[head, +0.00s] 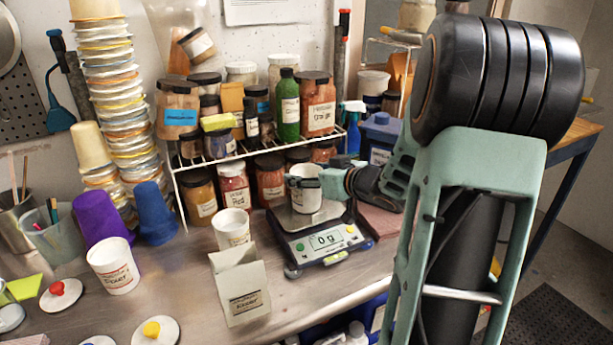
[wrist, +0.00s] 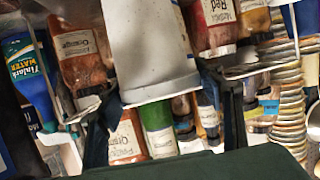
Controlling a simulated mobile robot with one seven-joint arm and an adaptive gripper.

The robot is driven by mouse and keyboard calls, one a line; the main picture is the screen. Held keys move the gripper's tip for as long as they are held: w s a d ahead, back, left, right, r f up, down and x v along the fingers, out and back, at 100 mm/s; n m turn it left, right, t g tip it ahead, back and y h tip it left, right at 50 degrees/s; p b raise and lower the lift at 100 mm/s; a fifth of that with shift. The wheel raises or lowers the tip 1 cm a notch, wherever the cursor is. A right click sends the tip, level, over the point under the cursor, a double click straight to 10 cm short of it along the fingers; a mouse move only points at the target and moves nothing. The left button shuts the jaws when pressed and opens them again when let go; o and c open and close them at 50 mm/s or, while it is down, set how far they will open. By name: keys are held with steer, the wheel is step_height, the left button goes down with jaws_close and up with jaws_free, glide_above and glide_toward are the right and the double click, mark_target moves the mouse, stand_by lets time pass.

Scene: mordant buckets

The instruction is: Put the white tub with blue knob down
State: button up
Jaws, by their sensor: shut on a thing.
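A white tub (head: 306,197) with a printed label is held by my gripper (head: 318,183) at the kitchen-type scale (head: 325,243). My gripper comes in from the right and is shut on the tub's upper part. The tub is about upright over the scale's pan (head: 318,216); I cannot tell whether its base touches it. The display reads 0 g. In the wrist view the white tub (wrist: 150,55) shows between the dark fingers of my gripper (wrist: 165,108). No blue knob is visible on it.
A wire rack (head: 262,153) of pigment jars stands close behind the scale. Lids with red (head: 61,293) and yellow (head: 154,331) knobs lie front left.

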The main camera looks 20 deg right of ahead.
steer(key=shift+f, duration=0.15)
steer(key=o, duration=1.6)
steer(key=shift+o, duration=0.2)
steer(key=shift+r, duration=0.2)
steer(key=shift+s+r, duration=0.15)
steer(key=shift+s, duration=0.1)
steer(key=p+v, duration=0.1)
steer(key=v, duration=1)
steer(key=shift+s+p, duration=0.25)
steer(key=shift+p, duration=0.1)
